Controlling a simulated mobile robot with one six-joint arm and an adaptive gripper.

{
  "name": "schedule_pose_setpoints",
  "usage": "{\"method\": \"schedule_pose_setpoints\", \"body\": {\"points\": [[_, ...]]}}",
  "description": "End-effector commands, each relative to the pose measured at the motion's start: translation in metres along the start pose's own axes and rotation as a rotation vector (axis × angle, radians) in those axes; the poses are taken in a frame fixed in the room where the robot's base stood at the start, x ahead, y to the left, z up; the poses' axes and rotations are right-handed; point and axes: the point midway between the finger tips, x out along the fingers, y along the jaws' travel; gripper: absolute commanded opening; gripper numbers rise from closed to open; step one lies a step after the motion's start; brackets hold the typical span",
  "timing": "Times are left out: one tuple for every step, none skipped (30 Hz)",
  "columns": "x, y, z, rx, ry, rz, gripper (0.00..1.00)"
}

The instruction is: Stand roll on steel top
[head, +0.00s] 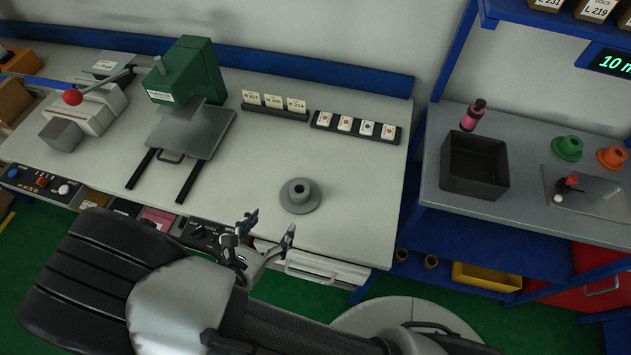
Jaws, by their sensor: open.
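A grey flanged roll or hub (299,190) with a hole in its top stands upright on the pale top of the left bench (345,215), near its front edge. I cannot tell if it is the task's roll. My gripper (272,221) is open and empty, in front of and a little left of this grey piece, apart from it in the picture. The right bench has a grey, steel-looking top (520,205). A pink and black roll-like piece (473,115) stands behind a black bin there. A green flanged piece (567,148) and an orange one (612,156) stand farther right.
A black open bin (475,165) and a plate with a red-knobbed part (595,192) occupy the right bench. A green press (188,70), a red-knobbed lever machine (95,105) and card racks (355,127) stand on the left bench. Its right front is clear.

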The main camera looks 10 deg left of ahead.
Motion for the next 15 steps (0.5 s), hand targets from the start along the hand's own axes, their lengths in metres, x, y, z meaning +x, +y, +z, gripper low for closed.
{"method": "schedule_pose_setpoints", "body": {"points": [[0.005,0.000,-0.002,-0.005,-0.001,0.002,0.73],[0.009,0.000,-0.002,-0.006,-0.002,0.002,0.73],[0.016,-0.001,-0.002,-0.004,-0.001,0.000,0.73],[0.022,-0.001,-0.002,-0.003,-0.001,-0.001,0.73],[0.029,-0.001,-0.002,-0.002,-0.001,-0.003,0.73],[0.038,-0.001,-0.003,-0.002,-0.001,-0.004,0.73],[0.045,-0.002,-0.003,-0.002,-0.001,-0.004,0.73],[0.051,-0.002,-0.003,-0.002,0.000,-0.004,0.73],[0.060,-0.002,-0.003,-0.002,0.000,-0.005,0.73],[0.067,-0.002,-0.003,-0.002,0.000,-0.005,0.73],[0.074,-0.002,-0.003,-0.002,0.000,-0.005,0.73],[0.082,-0.001,-0.003,-0.001,0.000,-0.004,0.73],[0.088,-0.001,-0.002,0.000,0.000,-0.004,0.73],[0.094,-0.001,-0.002,0.000,0.000,-0.004,0.73],[0.101,-0.001,-0.002,-0.001,0.000,-0.003,0.73]]}}
